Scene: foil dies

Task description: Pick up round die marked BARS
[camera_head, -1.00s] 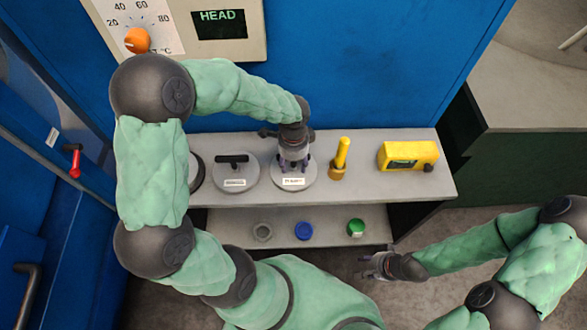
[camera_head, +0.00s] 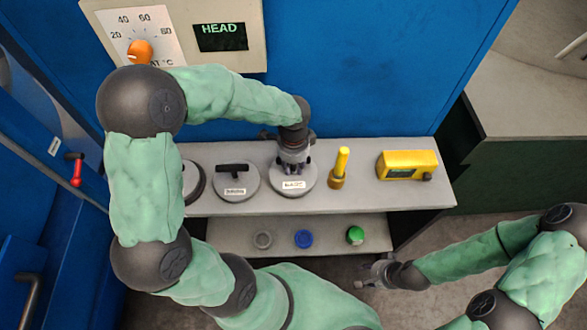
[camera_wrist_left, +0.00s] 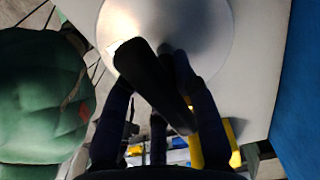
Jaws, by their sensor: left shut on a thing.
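My left gripper (camera_head: 293,165) is shut on the bar handle of a round grey die (camera_head: 276,181) above the upper shelf. The die has a white label on its front whose text is too small to read. In the left wrist view the pale disc (camera_wrist_left: 215,30) and its dark handle (camera_wrist_left: 150,80) show between my fingers. I cannot tell whether the die is resting or slightly raised. A similar round die (camera_head: 246,190) with a black handle and a label stands to its left. My right gripper (camera_head: 371,275) looks open and empty at the lower right, apart from the shelf.
Another round die (camera_head: 194,184) is partly hidden by my left arm. A yellow-handled tool (camera_head: 341,162) and a yellow meter (camera_head: 402,163) stand right on the upper shelf (camera_head: 375,197). The lower shelf (camera_head: 335,245) holds small grey, blue and green items. A blue panel stands behind.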

